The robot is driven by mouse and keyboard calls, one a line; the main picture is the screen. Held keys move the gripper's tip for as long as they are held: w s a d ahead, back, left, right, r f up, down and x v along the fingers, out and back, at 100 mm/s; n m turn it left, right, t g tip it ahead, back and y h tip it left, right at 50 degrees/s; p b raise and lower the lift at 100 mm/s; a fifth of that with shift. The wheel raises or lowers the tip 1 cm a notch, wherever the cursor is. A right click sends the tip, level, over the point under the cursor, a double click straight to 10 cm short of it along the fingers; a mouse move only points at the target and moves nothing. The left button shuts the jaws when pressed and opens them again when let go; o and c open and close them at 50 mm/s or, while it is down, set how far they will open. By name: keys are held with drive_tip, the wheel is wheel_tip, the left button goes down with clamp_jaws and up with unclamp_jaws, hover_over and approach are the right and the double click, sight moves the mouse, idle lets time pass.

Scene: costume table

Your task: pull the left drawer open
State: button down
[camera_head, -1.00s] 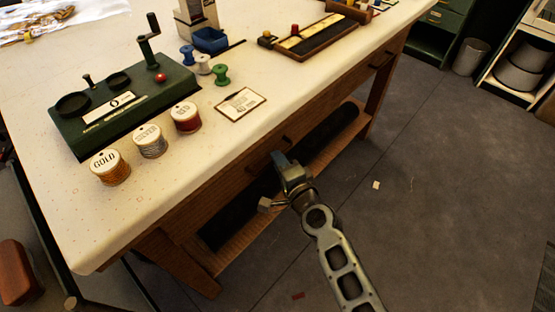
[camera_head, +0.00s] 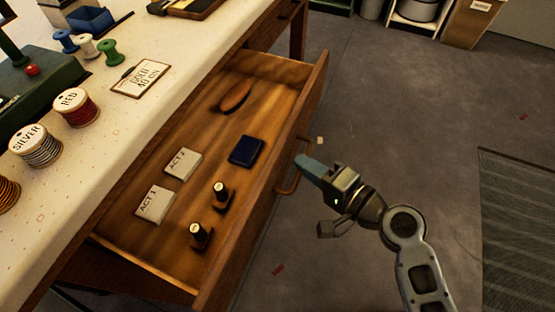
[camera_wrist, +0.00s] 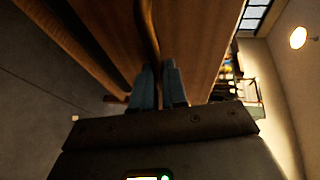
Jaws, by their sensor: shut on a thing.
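The left drawer (camera_head: 262,213) stands pulled far out from under the table, with its inside in view. Its curved handle (camera_head: 291,180) is on the front panel, facing my gripper. My gripper (camera_head: 304,160) is at the handle's upper part, with its blue fingers shut on it. In the wrist view the two blue fingers (camera_wrist: 160,88) close around the handle bar (camera_wrist: 149,35), which runs up in front of the wooden drawer front (camera_wrist: 190,45).
The drawer holds an ACT 1 card (camera_head: 155,204), an ACT 2 card (camera_head: 183,164), a dark blue booklet (camera_head: 246,151), a brown oval item (camera_head: 236,96) and two small dark-based items. Thread spools stand on the tabletop (camera_head: 130,120). Grey floor (camera_head: 400,110) right of the drawer is mostly clear.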

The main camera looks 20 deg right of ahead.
drive_tip(key=shift+s+d+b, duration=0.25)
drive_tip(key=shift+s+d, duration=0.5)
drive_tip(key=shift+d, duration=0.2)
drive_tip(key=shift+s+d+b, duration=0.2)
drive_tip(key=shift+s+d, duration=0.5)
drive_tip(key=shift+d, duration=0.25)
drive_tip(key=c, duration=1.2)
unclamp_jaws()
drive_tip(key=shift+o, duration=0.2)
drive_tip(key=v, duration=0.7)
drive_tip(key=shift+s+d+b, duration=0.2)
drive_tip(key=shift+s+b, duration=0.15)
drive_tip(key=shift+b, duration=0.05)
